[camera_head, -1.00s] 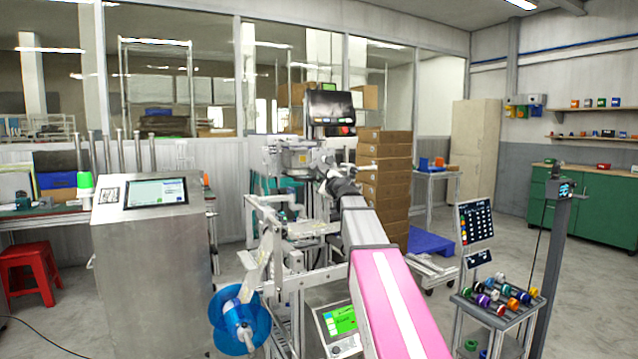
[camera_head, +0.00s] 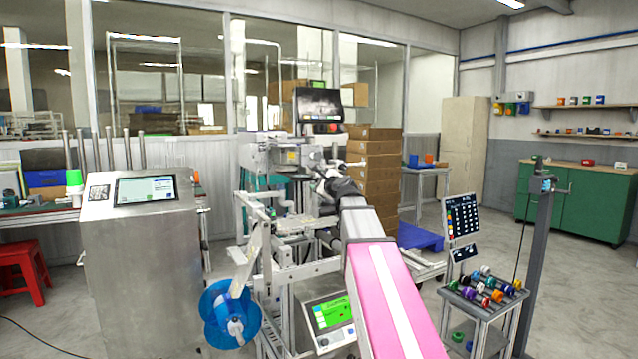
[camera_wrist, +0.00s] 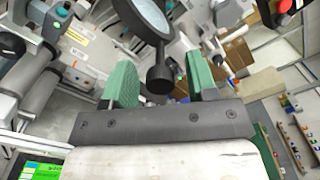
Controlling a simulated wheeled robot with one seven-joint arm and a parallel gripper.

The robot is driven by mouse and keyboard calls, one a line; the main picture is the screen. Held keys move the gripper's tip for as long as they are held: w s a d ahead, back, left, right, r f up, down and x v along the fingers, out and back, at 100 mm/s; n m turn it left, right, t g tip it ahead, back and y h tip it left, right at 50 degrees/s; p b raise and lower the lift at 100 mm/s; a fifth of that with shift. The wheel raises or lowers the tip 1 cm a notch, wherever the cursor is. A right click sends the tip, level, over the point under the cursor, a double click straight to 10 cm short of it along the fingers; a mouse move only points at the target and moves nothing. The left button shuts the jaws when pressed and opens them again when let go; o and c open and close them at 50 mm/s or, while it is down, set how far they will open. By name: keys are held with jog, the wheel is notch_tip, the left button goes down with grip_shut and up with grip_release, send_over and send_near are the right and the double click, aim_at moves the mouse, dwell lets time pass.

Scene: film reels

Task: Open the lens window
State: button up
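The lens window shows in the wrist view as a round pale glass (camera_wrist: 152,14) in a black rim, with a short black knob (camera_wrist: 160,80) hanging from it. My gripper (camera_wrist: 161,82) has two green-padded fingers, spread apart, one on each side of the knob. Gaps show between the knob and both pads, so it is not gripped. In the head view my gripper (camera_head: 322,172) is at the metal machine (camera_head: 282,152), at the end of my pink and grey arm. The lens is too small there to make out clearly.
A steel cabinet with a screen (camera_head: 145,190) stands to the left. A blue reel (camera_head: 230,314) and a control box with a green screen (camera_head: 331,313) sit low at the machine's front. Stacked cartons (camera_head: 373,165) stand behind. A cart of coloured rollers (camera_head: 484,289) stands right.

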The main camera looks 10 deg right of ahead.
jog(key=v, duration=1)
jog(key=shift+s+d, duration=0.15)
jog(key=shift+s, duration=0.25)
jog(key=s+a+f+n+g, duration=0.1)
jog(key=a+f+n+g, duration=0.2)
jog(key=f, duration=0.7)
jog(key=s+a+f+n+g+h, duration=0.1)
jog(key=s+f+n+g, duration=0.2)
jog(key=f, duration=0.8)
jog(key=a+f+n+g, duration=0.25)
jog(key=f+n, duration=0.25)
jog(key=f, duration=0.5)
jog(key=s+f+n+g+h, duration=0.2)
jog(key=s+f+n+g, duration=0.2)
jog(key=s+f, duration=0.4)
jog(key=s+d+f+n+g+h, duration=0.1)
jog(key=s+f+n+g, duration=0.3)
jog(key=f, duration=1.1)
jog(key=s+n+h, duration=0.1)
jog(key=s+n, duration=0.1)
jog(key=s, duration=0.2)
jog(key=shift+g+h, duration=0.3)
jog(key=shift+g, duration=0.05)
